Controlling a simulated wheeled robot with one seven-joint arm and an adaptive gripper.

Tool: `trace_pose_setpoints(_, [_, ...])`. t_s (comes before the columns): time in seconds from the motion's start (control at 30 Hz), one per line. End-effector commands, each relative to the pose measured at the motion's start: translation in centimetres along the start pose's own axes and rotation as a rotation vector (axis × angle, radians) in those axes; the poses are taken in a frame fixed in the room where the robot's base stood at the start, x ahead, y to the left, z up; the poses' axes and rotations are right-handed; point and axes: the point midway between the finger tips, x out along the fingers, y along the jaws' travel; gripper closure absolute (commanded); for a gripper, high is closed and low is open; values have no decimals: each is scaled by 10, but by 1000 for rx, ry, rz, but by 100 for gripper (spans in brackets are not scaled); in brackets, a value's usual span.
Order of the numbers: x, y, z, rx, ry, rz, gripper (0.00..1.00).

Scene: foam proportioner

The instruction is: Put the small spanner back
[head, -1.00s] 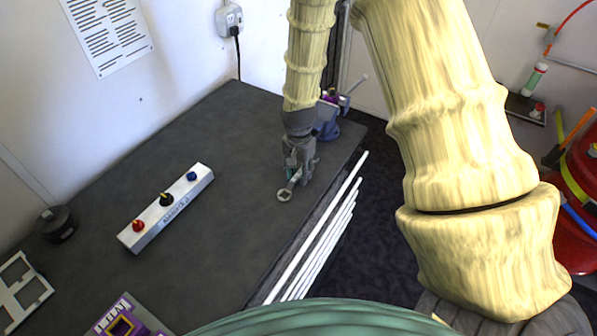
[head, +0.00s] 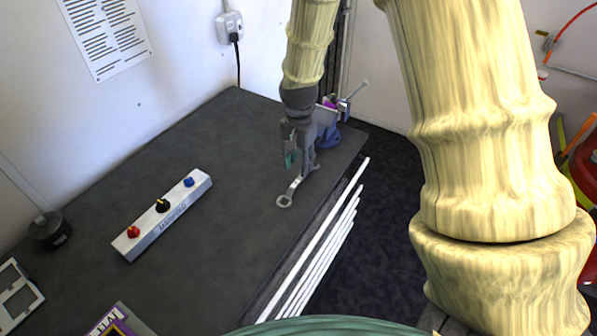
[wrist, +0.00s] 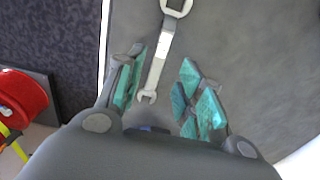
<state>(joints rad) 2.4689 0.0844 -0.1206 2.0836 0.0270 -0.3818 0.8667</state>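The small spanner (head: 293,188) is silver and lies on the dark bench top near its right edge. Its ring end points toward the front left. My gripper (head: 301,163) is just above the spanner's rear end, with its fingers apart. In the wrist view, the spanner (wrist: 158,58) runs between the open fingers of my gripper (wrist: 163,80), nearer the left finger pad. A clear gap shows on the right side, and neither pad visibly grips it. Its open-jaw end is between the pads. I cannot make out a marked place for the spanner.
A blue vice (head: 328,130) stands right behind my gripper. A silver control box (head: 163,214) with red, black and blue knobs lies to the left. White pipes (head: 325,245) run along the bench's right side. A dark round part (head: 50,229) sits far left. The middle bench is clear.

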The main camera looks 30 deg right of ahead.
Motion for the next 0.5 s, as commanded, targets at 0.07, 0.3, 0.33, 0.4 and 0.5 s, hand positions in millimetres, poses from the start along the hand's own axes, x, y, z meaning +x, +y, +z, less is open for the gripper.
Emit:
trace_pose_setpoints(0.07, [-8, -1, 0, 0, 3, -3, 63])
trace_pose_setpoints(0.3, [-34, -1, 0, 1, 1, -3, 63])
trace_pose_setpoints(0.33, [-37, -1, 0, 1, 1, -2, 63])
trace_pose_setpoints(0.4, [-42, 0, 0, 1, 0, -1, 63])
trace_pose_setpoints(0.5, [-48, 0, 0, 0, 1, -1, 63])
